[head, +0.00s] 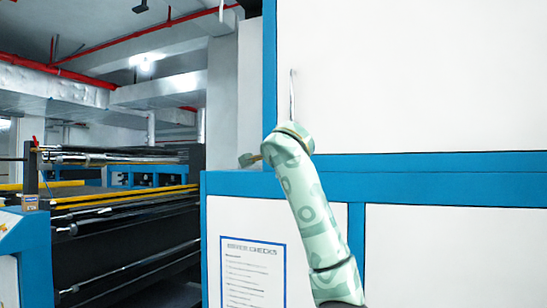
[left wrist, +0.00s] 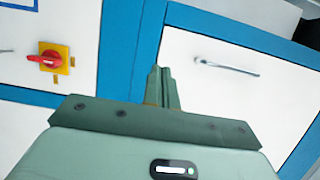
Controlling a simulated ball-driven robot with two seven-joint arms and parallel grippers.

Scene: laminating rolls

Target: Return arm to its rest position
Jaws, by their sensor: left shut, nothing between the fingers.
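My left gripper (left wrist: 163,88) shows in the left wrist view, with its two fingers together and nothing between them. It points toward a white and blue cabinet front and appears apart from it. In the head view, one pale green patterned arm of mine (head: 308,205) rises from the bottom, bends at the top and stands in front of the cabinet. I cannot tell which arm it is, and no gripper fingers show clearly at its end. My right gripper cannot be made out.
A large white cabinet (head: 420,75) with blue trim fills the right of the head view. It has a metal handle (head: 291,92) and a posted check sheet (head: 253,275). A roller machine (head: 120,225) stands at left. The wrist view shows a red switch (left wrist: 45,60) and another handle (left wrist: 228,68).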

